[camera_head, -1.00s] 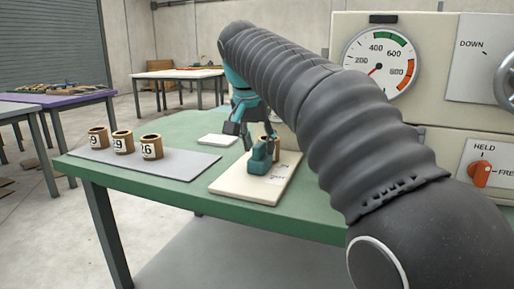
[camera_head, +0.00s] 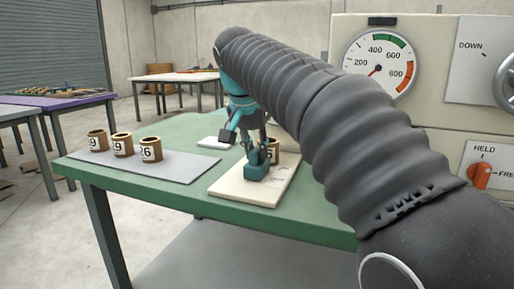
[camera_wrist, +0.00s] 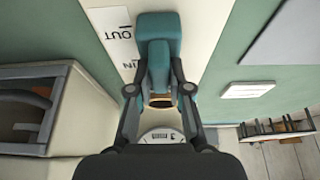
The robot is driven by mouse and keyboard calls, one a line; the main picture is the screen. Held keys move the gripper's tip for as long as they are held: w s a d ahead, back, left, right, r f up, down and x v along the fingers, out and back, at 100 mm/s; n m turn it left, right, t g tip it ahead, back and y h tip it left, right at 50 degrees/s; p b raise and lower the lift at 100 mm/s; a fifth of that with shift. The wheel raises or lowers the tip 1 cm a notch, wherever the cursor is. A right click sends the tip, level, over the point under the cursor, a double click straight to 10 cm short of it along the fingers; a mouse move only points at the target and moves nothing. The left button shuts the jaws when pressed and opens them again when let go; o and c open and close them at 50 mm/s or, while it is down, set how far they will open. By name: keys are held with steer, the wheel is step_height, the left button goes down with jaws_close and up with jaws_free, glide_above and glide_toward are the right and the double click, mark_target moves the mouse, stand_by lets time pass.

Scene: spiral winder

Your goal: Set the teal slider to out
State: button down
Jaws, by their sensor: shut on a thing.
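The teal slider (camera_head: 257,171) is on a cream board (camera_head: 228,186) on the green table. In the wrist view the teal slider (camera_wrist: 158,42) lies beside a white card (camera_wrist: 118,38) marked OUT and IN. Its far end is level with OUT, and its near part is beside IN. My gripper (camera_head: 256,155) reaches down from behind and is shut on the slider. In the wrist view my gripper (camera_wrist: 159,75) has a dark finger on each side of the slider's narrow raised part.
A brown numbered sleeve (camera_head: 273,150) stands on the board close behind the slider. Several similar sleeves (camera_head: 122,144) stand on a grey mat (camera_head: 180,168) at left. A cream machine with a dial (camera_head: 380,64) stands at right. The board's front part is clear.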

mark_target(251, 171)
steer(key=s, duration=0.1)
steer(key=s+a, duration=0.1)
steer(key=s, duration=0.2)
steer(key=shift+s+a, duration=0.1)
steer(key=shift+a, duration=0.2)
steer(key=c, duration=1.1)
jaws_free()
steer(key=shift+s+a, duration=0.15)
steer(key=shift+a, duration=0.05)
steer(key=shift+d, duration=0.15)
steer(key=v, duration=1.2)
